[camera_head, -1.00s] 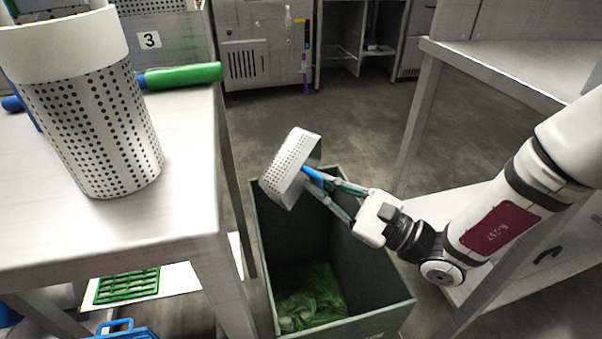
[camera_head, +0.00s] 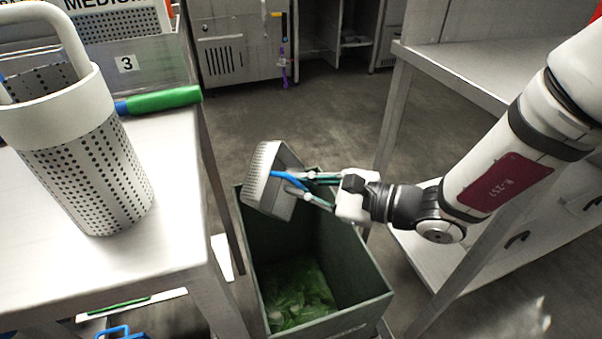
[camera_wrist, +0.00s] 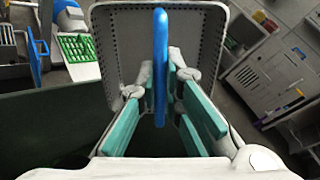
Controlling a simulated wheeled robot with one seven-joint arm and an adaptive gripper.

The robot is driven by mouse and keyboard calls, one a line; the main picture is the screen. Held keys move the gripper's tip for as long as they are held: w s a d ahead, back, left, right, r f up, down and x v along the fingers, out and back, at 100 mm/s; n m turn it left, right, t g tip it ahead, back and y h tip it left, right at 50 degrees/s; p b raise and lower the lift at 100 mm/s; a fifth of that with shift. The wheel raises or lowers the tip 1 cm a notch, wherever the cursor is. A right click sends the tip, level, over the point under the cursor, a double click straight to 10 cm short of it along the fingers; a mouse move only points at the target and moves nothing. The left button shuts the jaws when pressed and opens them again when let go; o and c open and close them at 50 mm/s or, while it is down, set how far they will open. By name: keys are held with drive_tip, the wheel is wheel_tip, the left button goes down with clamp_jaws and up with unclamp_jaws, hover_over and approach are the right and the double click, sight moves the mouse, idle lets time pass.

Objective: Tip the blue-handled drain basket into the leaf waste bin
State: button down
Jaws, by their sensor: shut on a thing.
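The drain basket (camera_head: 268,178) is a small perforated grey basket with a blue handle (camera_head: 289,179). My gripper (camera_head: 305,187) is shut on the blue handle and holds the basket tilted over the far part of the green leaf waste bin (camera_head: 349,261). Green leaves (camera_head: 298,290) lie at the bottom of the bin. In the wrist view the basket (camera_wrist: 203,50) shows its perforated inside, with no leaves visible in it. The blue handle (camera_wrist: 160,60) stands between my teal finger pads (camera_wrist: 160,125).
A steel table (camera_head: 170,240) at left bears a tall perforated cylinder (camera_head: 95,180) and a green-and-blue roll-like handle (camera_head: 163,99). Another steel table (camera_head: 455,65) stands at right, beside my arm. Cabinets (camera_head: 240,45) stand at the back. The floor behind the bin is clear.

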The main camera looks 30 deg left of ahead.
drive_tip(key=h+p, duration=0.3)
drive_tip(key=p, duration=0.4)
drive_tip(key=a+r+h+p, duration=0.1)
drive_tip(key=h+p, duration=0.1)
drive_tip(key=p, duration=0.6)
drive_tip(key=r+h+p, duration=0.1)
drive_tip(key=h+p, duration=0.2)
drive_tip(key=p, duration=0.5)
drive_tip(key=shift+s+a+r+t+h, duration=0.2)
drive_tip(key=shift+a+r+t+h, duration=0.1)
drive_tip(key=shift+a, duration=0.1)
drive_tip(key=h+p, duration=0.1)
drive_tip(key=p, duration=0.2)
drive_tip(key=h+p, duration=0.1)
drive_tip(key=p, duration=0.3)
drive_tip(key=shift+s+a, duration=0.1)
drive_tip(key=shift+a, duration=0.2)
drive_tip(key=h, duration=0.1)
drive_tip(key=a+h+p, duration=0.1)
drive_tip(key=h, duration=0.1)
drive_tip(key=h+p, duration=0.1)
drive_tip(key=h, duration=0.1)
drive_tip(key=shift+a+r+t, duration=0.1)
drive_tip(key=shift+a+t, duration=0.15)
drive_tip(key=shift+t, duration=0.15)
